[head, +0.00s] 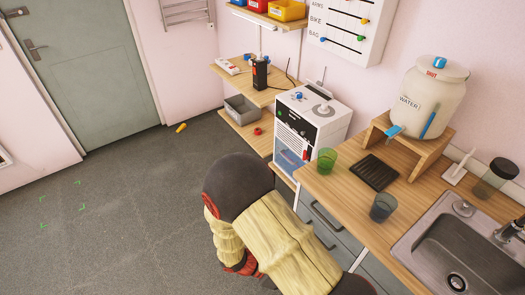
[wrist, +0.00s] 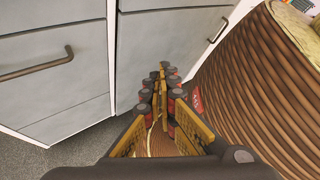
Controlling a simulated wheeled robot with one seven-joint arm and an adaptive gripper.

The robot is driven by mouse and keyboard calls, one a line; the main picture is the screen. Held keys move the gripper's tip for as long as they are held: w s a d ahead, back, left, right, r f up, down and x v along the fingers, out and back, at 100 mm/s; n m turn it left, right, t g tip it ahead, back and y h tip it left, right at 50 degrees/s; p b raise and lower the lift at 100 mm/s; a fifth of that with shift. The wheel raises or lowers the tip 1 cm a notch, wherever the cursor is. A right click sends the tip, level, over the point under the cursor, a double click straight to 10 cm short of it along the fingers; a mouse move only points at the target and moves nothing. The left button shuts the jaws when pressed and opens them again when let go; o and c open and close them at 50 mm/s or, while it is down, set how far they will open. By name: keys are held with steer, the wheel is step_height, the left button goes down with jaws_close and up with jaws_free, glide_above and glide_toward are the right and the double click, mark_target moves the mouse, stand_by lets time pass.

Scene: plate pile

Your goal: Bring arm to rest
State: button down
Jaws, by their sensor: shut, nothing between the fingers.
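My gripper (wrist: 163,72) shows in the wrist view with its two yellow-and-black fingers drawn together at the tips. It is shut with nothing between the fingers. The fingers point toward the grey cabinet front (wrist: 165,38), and I cannot tell how far from it they are. In the head view my arm, with pale yellow padding and a dark joint, is folded low in front of the counter. My gripper is mostly hidden there behind the arm.
The wooden counter (head: 338,190) with a sink (head: 445,240) stands close on the right. A drawer handle (wrist: 38,66) sticks out from the cabinets. A white appliance (head: 310,125) and a low shelf (head: 245,135) stand behind. A yellow object (head: 181,128) lies on the floor, which is otherwise open at left.

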steer(key=a+r+m+t+y, duration=0.1)
steer(key=a+r+m+y, duration=0.2)
steer(key=r+m+y, duration=1.1)
steer(key=d+r+m+t+h, duration=0.1)
steer(key=d+r+m+t, duration=0.2)
steer(key=r, duration=0.8)
steer(key=s+d+r+m+t, duration=0.1)
steer(key=d+r+m+t, duration=0.2)
steer(key=r, duration=0.8)
steer(key=shift+s+d+r+t+h, duration=0.2)
steer(key=shift+d+t+h, duration=0.15)
steer(key=shift+d, duration=0.4)
